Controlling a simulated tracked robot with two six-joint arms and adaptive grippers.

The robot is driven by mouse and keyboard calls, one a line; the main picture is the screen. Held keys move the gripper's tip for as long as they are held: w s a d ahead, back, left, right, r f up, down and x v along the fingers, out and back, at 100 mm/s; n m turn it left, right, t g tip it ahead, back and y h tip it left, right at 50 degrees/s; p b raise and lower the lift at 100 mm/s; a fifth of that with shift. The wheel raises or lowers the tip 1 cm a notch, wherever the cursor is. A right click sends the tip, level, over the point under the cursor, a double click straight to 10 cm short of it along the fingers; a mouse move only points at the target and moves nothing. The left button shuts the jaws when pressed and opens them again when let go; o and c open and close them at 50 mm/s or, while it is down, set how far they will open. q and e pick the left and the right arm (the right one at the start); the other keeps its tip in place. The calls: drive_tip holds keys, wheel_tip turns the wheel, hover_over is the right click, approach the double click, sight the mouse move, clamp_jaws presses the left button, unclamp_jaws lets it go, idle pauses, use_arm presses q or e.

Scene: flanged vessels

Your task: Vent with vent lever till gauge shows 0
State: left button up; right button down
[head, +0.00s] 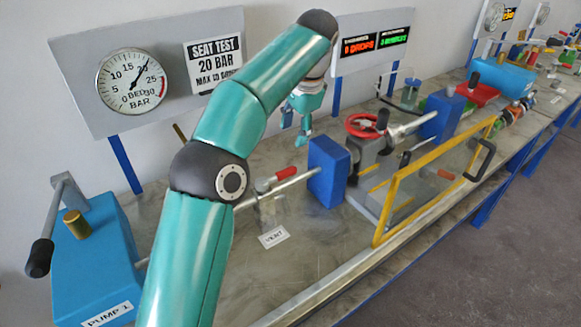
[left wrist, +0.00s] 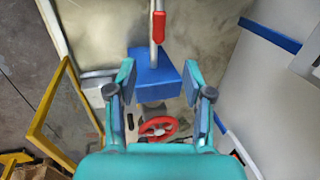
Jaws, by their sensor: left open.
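The vent lever (head: 286,173) has a red grip and sits on the pipe by the VENT label (head: 273,237). In the left wrist view the vent lever (left wrist: 158,28) is at the top, beyond the blue block, with its grip lying along the pipe. The round gauge (head: 132,81) has its needle pointing to the upper right, near 20. My left gripper (head: 303,125) is open and empty, above and behind the blue block, apart from the lever. In the left wrist view the gripper's (left wrist: 160,88) fingers stand apart on either side of the blue block. My right gripper is not in view.
The blue block (head: 328,172) stands at the pipe's end. A red handwheel (head: 367,125) and a yellow frame (head: 437,180) are to its right. A blue pump (head: 92,255) is at the lower left. The table front near the VENT label is clear.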

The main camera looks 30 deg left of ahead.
use_arm(q)
drive_tip(key=b, duration=0.2)
approach(287, 171)
drive_tip(key=f, duration=0.2)
drive_tip(key=x, duration=0.7)
drive_tip(key=shift+w+a+f+b, duration=0.2)
drive_tip(key=shift+a+f+b, duration=0.05)
drive_tip(key=shift+a+b, duration=0.15)
clamp_jaws()
drive_tip(key=shift+a, duration=0.3)
drive_tip(key=shift+d, duration=0.35)
